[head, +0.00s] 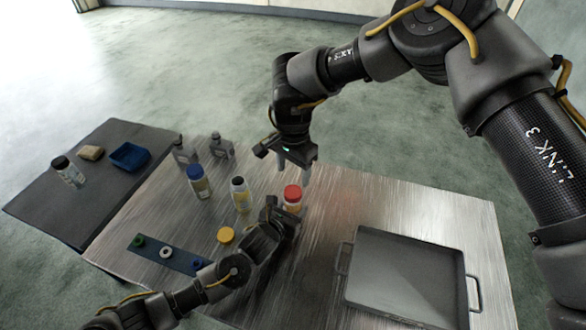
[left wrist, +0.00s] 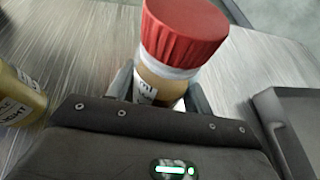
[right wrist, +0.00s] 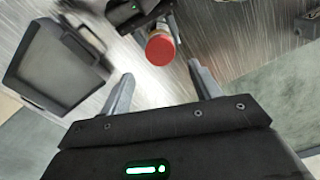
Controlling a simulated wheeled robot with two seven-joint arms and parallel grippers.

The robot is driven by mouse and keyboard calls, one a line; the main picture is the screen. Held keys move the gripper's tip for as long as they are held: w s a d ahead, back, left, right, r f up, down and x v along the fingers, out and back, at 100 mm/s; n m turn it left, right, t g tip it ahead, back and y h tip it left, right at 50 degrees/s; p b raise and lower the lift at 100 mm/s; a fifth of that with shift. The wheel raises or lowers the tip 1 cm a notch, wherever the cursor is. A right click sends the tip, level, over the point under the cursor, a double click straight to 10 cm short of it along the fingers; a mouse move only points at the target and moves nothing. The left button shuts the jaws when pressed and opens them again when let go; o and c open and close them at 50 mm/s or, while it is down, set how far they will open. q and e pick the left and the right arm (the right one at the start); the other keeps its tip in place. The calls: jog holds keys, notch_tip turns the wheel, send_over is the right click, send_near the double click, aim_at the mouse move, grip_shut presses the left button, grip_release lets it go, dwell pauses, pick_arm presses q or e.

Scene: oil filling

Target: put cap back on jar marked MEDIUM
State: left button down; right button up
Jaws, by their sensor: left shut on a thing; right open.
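A jar with a red ribbed cap (head: 292,193) stands on the metal table. My left gripper (head: 291,212) is shut on the jar's body (left wrist: 160,84), low on the table. In the left wrist view the red cap (left wrist: 184,32) sits over the neck, above a white band; whether it is fully tightened I cannot tell.
A yellowish jar marked LIGHT (left wrist: 18,98) stands left of the held jar. A grey tray (head: 350,278) lies right. A dark side table (head: 40,205) stands far left.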

aim_at(293, 191)
jog(key=shift+f, duration=3.95)
